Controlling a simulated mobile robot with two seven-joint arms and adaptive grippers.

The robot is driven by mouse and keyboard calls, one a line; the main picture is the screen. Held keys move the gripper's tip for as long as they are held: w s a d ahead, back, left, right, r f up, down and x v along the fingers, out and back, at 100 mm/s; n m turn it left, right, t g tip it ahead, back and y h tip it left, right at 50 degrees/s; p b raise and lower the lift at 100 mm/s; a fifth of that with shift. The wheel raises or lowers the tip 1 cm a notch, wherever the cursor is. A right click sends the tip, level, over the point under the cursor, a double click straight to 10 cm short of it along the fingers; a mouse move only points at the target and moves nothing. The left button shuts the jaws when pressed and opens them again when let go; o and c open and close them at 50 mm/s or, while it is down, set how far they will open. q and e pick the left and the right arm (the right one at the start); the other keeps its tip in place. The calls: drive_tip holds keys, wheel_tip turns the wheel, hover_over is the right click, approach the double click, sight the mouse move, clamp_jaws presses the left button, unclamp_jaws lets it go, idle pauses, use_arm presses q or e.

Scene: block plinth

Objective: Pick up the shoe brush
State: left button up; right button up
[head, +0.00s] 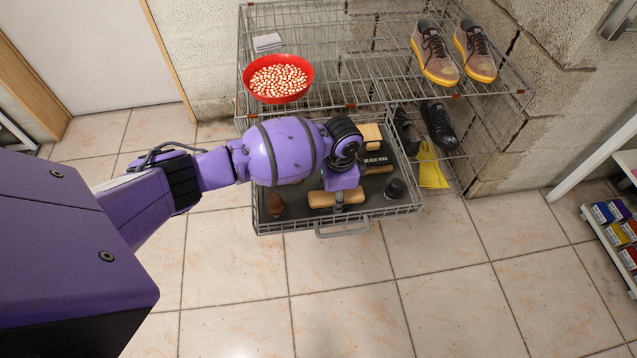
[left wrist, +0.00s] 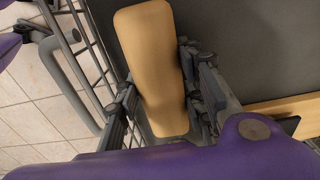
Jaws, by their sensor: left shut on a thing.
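The shoe brush (head: 322,199) has a long, rounded, tan wooden back and lies near the front of the pulled-out wire drawer (head: 262,226). My left gripper (head: 338,205) reaches down over the drawer and is shut on the brush near its middle. In the left wrist view the tan back of the brush (left wrist: 150,55) runs between the two dark fingers of the left gripper (left wrist: 165,100), one on each side. The brush's bristles are hidden. It looks to be at the drawer floor; I cannot tell whether it is lifted. My right gripper is not in view.
The drawer also holds a brown round-topped item (head: 275,205), a dark knob-like item (head: 394,188), a black wax box (head: 377,159) and a tan block (head: 370,133). A red bowl (head: 278,78) and shoes (head: 433,55) stand on the rack above. The floor in front is clear.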

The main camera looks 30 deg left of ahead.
use_arm(q)
drive_tip(key=shift+w+r, duration=0.15)
drive_tip(key=shift+d+r, duration=0.1)
drive_tip(key=shift+r, duration=0.4)
wheel_tip(320, 180, up, 3)
drive_tip(key=shift+f+p, duration=0.2)
drive_tip(key=shift+p, duration=0.2)
drive_tip(key=s+d+r+p, duration=0.2)
drive_tip(key=s+d+r, duration=0.7)
drive_tip(key=s, duration=0.1)
drive_tip(key=shift+s+d, duration=0.2)
drive_tip(key=shift+r, duration=0.1)
